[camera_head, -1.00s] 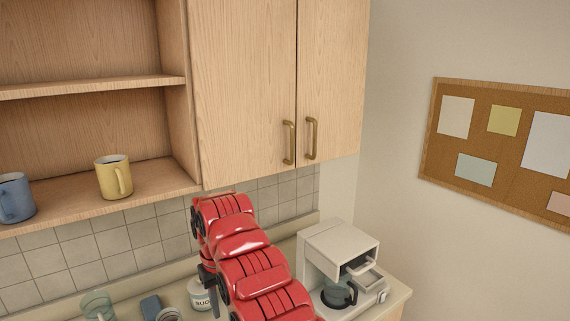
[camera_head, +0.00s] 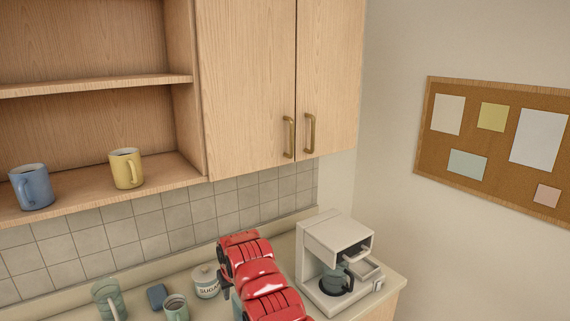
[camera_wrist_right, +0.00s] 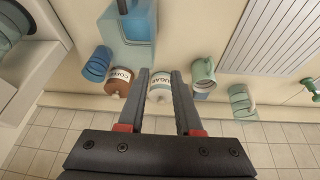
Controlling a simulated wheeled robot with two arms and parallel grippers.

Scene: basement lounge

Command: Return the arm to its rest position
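My right arm (camera_head: 255,275), red and jointed, rises from the bottom of the head view in front of the counter. Its gripper fingers are mostly hidden there. In the right wrist view my right gripper (camera_wrist_right: 160,78) is open, with two dark fingers apart. The white sugar jar (camera_wrist_right: 160,90) shows beyond the gap between them; nothing appears gripped. My left arm and gripper are not in view.
On the counter are a sugar jar (camera_head: 206,283), a green mug (camera_head: 176,308), a glass (camera_head: 108,299) and a coffee maker (camera_head: 340,262). A brown coffee jar (camera_wrist_right: 118,84) shows in the wrist view. Blue (camera_head: 32,188) and yellow (camera_head: 126,170) mugs stand on the open shelf.

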